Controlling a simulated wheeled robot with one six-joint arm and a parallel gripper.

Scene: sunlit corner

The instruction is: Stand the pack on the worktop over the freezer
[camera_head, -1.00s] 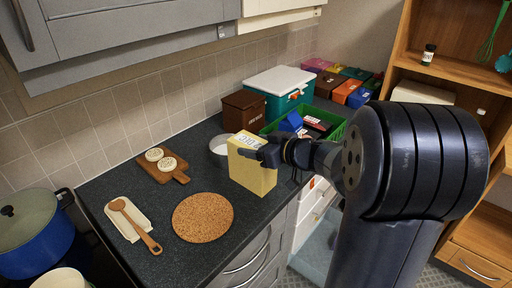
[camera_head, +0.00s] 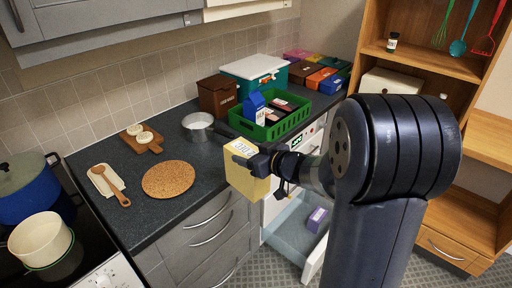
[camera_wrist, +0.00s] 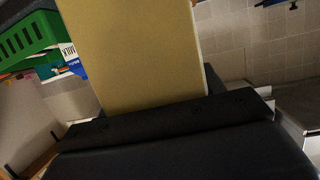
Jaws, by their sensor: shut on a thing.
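The yellow pack (camera_head: 245,182) is a pale box with a printed label on top. My gripper (camera_head: 256,160) is shut on it and holds it upright, slightly tilted, at the front edge of the worktop in the head view. In the wrist view the pack (camera_wrist: 135,50) fills the upper middle, above my dark gripper (camera_wrist: 165,122). The dark worktop (camera_head: 205,165) runs along the wall. The white freezer (camera_head: 310,142), with a green display, is under its right part, partly hidden by my arm. Its lower drawer (camera_head: 290,225) is open.
A green crate (camera_head: 275,128) with a blue-and-white carton and other packs stands on the worktop near the freezer. Behind are a brown box (camera_head: 217,96) and a teal cool box (camera_head: 255,75). A pan (camera_head: 198,124) stands left. A purple pack (camera_head: 317,216) lies in the drawer.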

